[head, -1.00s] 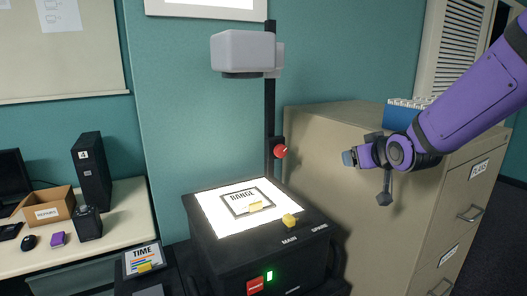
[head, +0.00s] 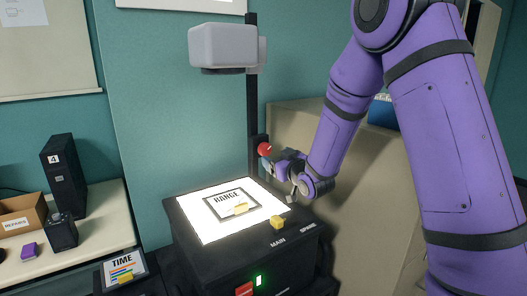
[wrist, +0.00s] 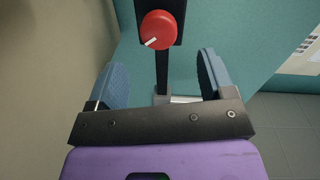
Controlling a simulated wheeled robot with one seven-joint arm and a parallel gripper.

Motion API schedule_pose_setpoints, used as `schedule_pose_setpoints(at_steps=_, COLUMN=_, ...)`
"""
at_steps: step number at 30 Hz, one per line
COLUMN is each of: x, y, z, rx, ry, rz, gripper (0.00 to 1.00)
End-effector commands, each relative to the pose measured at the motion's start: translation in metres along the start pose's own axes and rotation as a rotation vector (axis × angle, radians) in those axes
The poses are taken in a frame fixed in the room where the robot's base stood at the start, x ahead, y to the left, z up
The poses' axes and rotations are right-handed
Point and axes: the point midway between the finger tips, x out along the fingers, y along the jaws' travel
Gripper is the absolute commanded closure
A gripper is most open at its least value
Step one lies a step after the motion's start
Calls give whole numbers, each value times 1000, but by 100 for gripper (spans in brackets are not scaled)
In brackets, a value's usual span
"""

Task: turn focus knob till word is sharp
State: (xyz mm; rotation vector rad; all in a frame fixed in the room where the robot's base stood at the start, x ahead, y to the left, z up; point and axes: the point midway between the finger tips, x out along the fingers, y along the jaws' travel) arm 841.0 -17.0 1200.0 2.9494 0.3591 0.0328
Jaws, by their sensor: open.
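The red focus knob (head: 264,149) sits on the black column of the overhead projector. In the wrist view the knob (wrist: 158,30) shows a white pointer line aimed to the lower left. My gripper (head: 265,163) is just below the knob in the head view. In the wrist view my gripper (wrist: 165,80) is open, its two blue fingers apart, with the knob beyond and between them, not gripped. A framed slide reading RANGE (head: 228,197) lies on the lit projector stage (head: 205,229). The projected word is not readable; only the bottom of the screen (head: 180,3) shows.
The projector head (head: 222,46) hangs above the stage. A beige cabinet (head: 290,118) stands behind my arm. A TIME slide (head: 124,268) and a desk with a box (head: 20,215) are at left.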

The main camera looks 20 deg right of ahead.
Motion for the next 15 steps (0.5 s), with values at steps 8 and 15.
schedule_pose_setpoints(at_steps=8, x=50, y=0, z=0, rx=-1, ry=0, rz=0, gripper=24)
schedule_pose_setpoints(at_steps=15, x=74, y=0, z=0, rx=-1, ry=-2, rz=0, gripper=24)
